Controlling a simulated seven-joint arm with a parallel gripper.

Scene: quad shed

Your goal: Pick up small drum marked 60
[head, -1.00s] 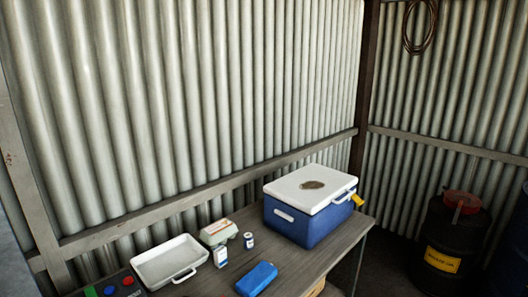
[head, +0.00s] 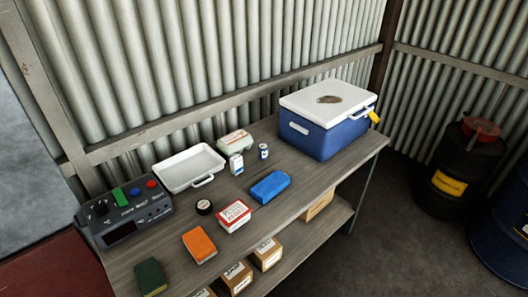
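No marking 60 is readable in the head view. A small black round tub with a pale top (head: 204,207) sits on the wooden bench (head: 330,178), between the control box and a red-and-white box. A small white and blue cylinder (head: 263,151) stands further back, right of a small white carton. Either could be a small drum; I cannot tell which bears the number. Both stand clear of their neighbours. My gripper is not in view.
The bench also holds a control box (head: 126,212), white tray (head: 189,167), red-and-white box (head: 234,215), white carton (head: 236,164), blue block (head: 270,186), orange sponge (head: 199,245), green sponge (head: 150,277) and blue cooler (head: 325,138). Cardboard boxes (head: 267,254) are below. A black barrel (head: 455,175) stands right.

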